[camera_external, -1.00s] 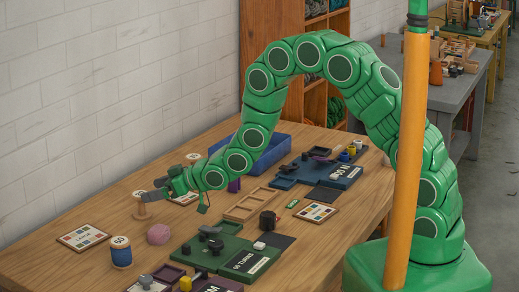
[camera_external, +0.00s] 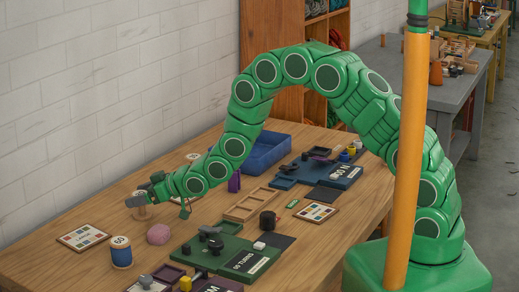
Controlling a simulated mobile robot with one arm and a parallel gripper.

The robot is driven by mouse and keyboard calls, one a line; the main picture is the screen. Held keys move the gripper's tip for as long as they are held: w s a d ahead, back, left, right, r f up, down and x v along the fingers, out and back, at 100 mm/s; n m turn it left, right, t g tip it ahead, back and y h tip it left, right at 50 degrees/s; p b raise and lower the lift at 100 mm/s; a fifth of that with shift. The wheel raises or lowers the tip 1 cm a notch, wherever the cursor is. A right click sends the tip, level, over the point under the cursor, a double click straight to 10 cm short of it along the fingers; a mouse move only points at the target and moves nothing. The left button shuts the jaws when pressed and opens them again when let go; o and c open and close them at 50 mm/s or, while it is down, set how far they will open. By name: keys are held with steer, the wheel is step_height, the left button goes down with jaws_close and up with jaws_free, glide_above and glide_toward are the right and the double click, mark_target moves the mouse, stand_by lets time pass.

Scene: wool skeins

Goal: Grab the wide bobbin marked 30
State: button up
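My gripper (camera_external: 134,200) is low over the table at the left, at the top of a pale wooden bobbin (camera_external: 139,214). The gripper covers most of that bobbin's top, so I cannot read its mark. I cannot tell whether the fingers are around it or only above it. A blue-wound bobbin (camera_external: 121,256) stands upright in front, with a number on its top that looks like 50 or 60. Another bobbin (camera_external: 192,157) stands further back, partly hidden behind my arm. I can read no 30 for certain on any bobbin.
A pink wool ball (camera_external: 158,234) lies right of the blue-wound bobbin. A colour card (camera_external: 83,237) lies at the left.

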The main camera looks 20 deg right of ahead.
steer(key=c, duration=0.9)
steer(key=shift+r, duration=0.55)
step_height(320, 180, up, 2)
steer(key=shift+r, duration=0.1)
steer(key=s+d+r, duration=0.9)
steer(key=d, duration=0.1)
steer(key=shift+s+r, duration=0.35)
steer(key=shift+r, duration=0.05)
